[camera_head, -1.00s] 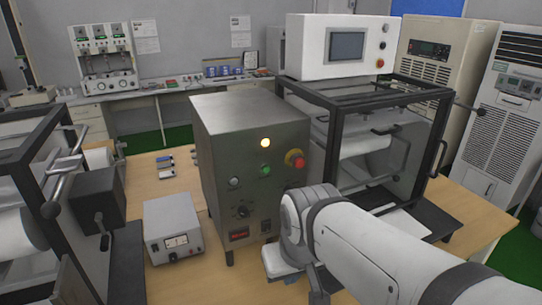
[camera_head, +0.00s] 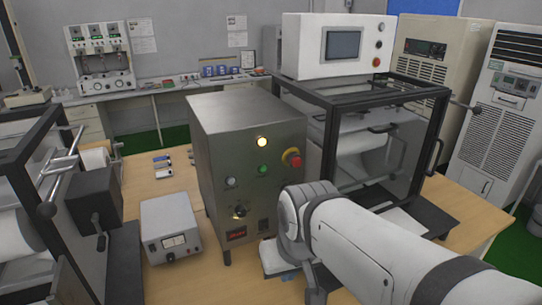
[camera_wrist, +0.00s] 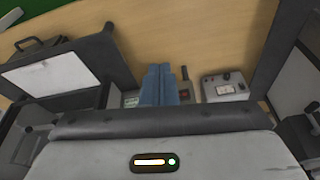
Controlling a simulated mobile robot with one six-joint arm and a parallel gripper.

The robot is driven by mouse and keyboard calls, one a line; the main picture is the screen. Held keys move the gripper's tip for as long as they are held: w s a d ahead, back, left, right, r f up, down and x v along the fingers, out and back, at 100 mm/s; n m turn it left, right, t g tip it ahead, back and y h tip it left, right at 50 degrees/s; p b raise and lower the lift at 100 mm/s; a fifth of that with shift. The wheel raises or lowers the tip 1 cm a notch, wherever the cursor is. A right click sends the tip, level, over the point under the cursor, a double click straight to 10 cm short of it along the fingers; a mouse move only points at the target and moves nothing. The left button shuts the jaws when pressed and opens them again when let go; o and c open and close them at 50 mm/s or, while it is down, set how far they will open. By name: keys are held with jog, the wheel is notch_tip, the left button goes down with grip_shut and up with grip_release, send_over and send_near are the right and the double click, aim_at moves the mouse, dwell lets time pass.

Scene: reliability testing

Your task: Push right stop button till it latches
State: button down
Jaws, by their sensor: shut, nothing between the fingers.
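Two red stop buttons show in the head view. One red button (camera_head: 291,157) with a yellow part beside it is on the front of the steel cabinet (camera_head: 255,185). A smaller red button (camera_head: 376,62) is on the white console (camera_head: 310,50), farther back and to the right. My gripper (camera_wrist: 159,86) shows in the wrist view as two blue-grey fingers side by side, shut and empty. It points down over the table area and touches neither button. In the head view my arm hides the gripper. I cannot tell whether either button is latched.
A small meter box (camera_head: 170,228) stands left of the cabinet. A black-framed machine (camera_head: 331,150) stands right of it, under the console. Another framed machine (camera_head: 52,137) is at the left. The wooden table (camera_head: 150,187) has some bare room.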

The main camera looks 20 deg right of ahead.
jog(key=w+d+r+m+t+b, duration=0.1)
jog(key=w+d+r+m+t, duration=0.2)
jog(key=w+d+r+m, duration=0.2)
jog(key=w+d+r+m+t+y+b, duration=0.1)
jog(key=w+d+r+m+t, duration=0.2)
jog(key=w+d+r+m, duration=0.3)
jog(key=w+d+m, duration=0.5)
jog(key=shift+w+d+r+b, duration=0.15)
jog(key=shift+w+r+b, duration=0.05)
jog(key=shift+w+b, duration=0.2)
jog(key=p, duration=0.2)
send_near(298, 166)
jog(key=s+f+x, duration=0.1)
jog(key=x, duration=0.4)
jog(key=shift+w, duration=0.8)
